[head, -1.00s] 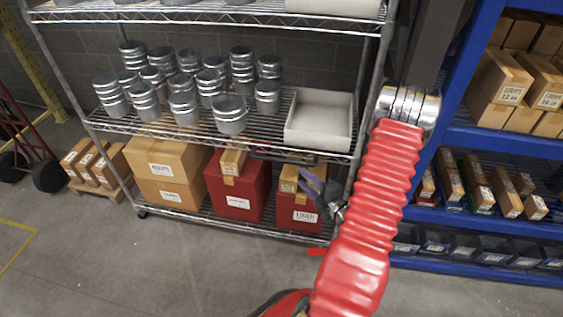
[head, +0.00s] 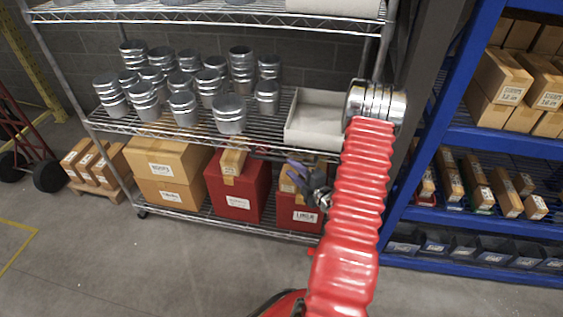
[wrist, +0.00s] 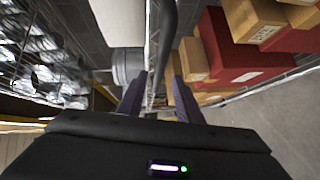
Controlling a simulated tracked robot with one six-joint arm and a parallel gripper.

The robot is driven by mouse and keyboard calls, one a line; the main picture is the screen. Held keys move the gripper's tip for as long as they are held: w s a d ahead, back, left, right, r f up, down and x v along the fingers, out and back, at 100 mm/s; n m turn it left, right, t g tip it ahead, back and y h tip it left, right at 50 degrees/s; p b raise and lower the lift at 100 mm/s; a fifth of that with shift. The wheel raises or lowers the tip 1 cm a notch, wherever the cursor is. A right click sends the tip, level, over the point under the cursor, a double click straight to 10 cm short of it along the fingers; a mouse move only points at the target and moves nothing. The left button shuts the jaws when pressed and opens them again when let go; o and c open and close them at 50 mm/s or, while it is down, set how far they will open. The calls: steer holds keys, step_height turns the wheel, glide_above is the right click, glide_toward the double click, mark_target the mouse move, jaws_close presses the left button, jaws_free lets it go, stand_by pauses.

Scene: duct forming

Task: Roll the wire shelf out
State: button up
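The wire shelf (head: 180,133) is a chrome rack on casters in the head view. Its middle level holds several silver duct pieces. My gripper (head: 292,170) is at the right part of its front, just below the middle shelf edge. In the wrist view my gripper (wrist: 159,78) has its two purple-grey fingers apart. A dark bar (wrist: 167,35), seemingly a handle along the shelf's front edge, runs into the gap between them. I cannot tell whether the fingers touch it. My red arm hides the shelf's right post in part.
A white bin (head: 312,120) sits at the right of the middle level. Red boxes (head: 238,190) and cardboard boxes (head: 168,172) fill the bottom level. A blue rack (head: 470,140) stands close at right, a red hand truck (head: 30,150) at left. The front floor is clear.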

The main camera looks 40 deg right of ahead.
mark_target(283, 161)
steer(key=w, duration=0.4)
steer(key=w+f, duration=0.1)
steer(key=w, duration=0.1)
steer(key=shift+w+d, duration=0.35)
steer(key=shift+d, duration=0.05)
jaws_close()
